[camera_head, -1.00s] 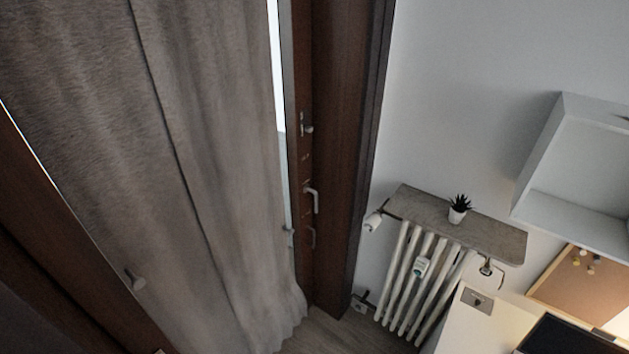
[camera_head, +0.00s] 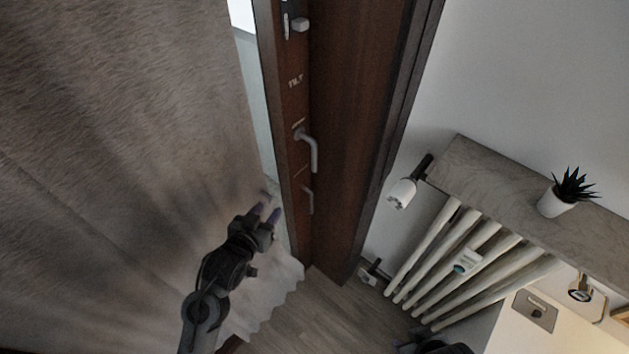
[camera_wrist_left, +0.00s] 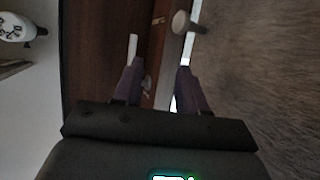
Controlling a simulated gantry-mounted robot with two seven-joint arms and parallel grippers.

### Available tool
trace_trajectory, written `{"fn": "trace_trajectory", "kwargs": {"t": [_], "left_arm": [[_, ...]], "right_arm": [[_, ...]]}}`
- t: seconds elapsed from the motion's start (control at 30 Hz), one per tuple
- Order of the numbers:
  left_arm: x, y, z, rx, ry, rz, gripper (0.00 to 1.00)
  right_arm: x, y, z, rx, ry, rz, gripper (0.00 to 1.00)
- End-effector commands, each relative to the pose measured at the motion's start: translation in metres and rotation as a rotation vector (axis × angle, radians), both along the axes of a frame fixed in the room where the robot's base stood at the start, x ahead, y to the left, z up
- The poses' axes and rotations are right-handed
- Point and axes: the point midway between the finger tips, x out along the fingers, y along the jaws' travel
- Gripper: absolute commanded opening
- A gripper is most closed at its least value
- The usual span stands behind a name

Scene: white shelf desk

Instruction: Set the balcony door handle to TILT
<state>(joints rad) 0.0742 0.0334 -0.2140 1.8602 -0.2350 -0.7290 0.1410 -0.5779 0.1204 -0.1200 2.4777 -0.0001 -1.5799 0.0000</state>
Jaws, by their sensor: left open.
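The balcony door handle (camera_head: 314,153) is a grey lever on the dark brown door edge. Its grip points down, and a TILT label (camera_head: 296,81) is above it. My left gripper (camera_head: 265,213) is open and empty, below and left of the handle, in front of the curtain. In the left wrist view, its fingers (camera_wrist_left: 158,82) point toward the door edge. A pale bar there, seemingly the handle grip (camera_wrist_left: 133,45), shows past the left finger, which partly covers the handle. A dark part of my right arm shows at the bottom edge; its jaws cannot be made out.
A grey-brown curtain (camera_head: 110,150) fills the left side. Right of the door are a white radiator (camera_head: 470,255), a stone shelf (camera_head: 480,172) with a potted plant (camera_head: 562,195), and a valve knob (camera_head: 402,192).

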Motion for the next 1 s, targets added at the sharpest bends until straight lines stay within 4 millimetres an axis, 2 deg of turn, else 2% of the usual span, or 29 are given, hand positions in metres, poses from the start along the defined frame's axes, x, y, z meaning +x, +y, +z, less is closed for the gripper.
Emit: {"fn": "trace_trajectory", "kwargs": {"t": [0.03, 0.2, 0.3, 0.5, 0.67, 1.0], "left_arm": [[0.018, -0.011, -0.020, -0.022, -0.055, -0.025, 0.41], [0.057, -0.044, -0.020, -0.096, -0.205, -0.103, 0.41], [0.071, -0.057, -0.017, -0.129, -0.267, -0.139, 0.41], [0.085, -0.073, -0.010, -0.169, -0.335, -0.183, 0.41], [0.095, -0.081, -0.007, -0.179, -0.350, -0.193, 0.41], [0.137, -0.109, -0.006, -0.178, -0.350, -0.193, 0.41]], "right_arm": [[-0.001, 0.000, -0.036, 0.001, 0.002, 0.000, 0.43], [-0.002, 0.000, -0.081, 0.001, 0.005, 0.000, 0.43], [-0.002, 0.000, -0.098, 0.001, 0.006, 0.000, 0.43], [-0.002, 0.000, -0.115, 0.001, 0.005, 0.000, 0.43], [-0.002, 0.000, -0.118, 0.001, 0.002, 0.000, 0.43], [0.000, 0.000, -0.125, 0.001, -0.001, 0.000, 0.43]]}}
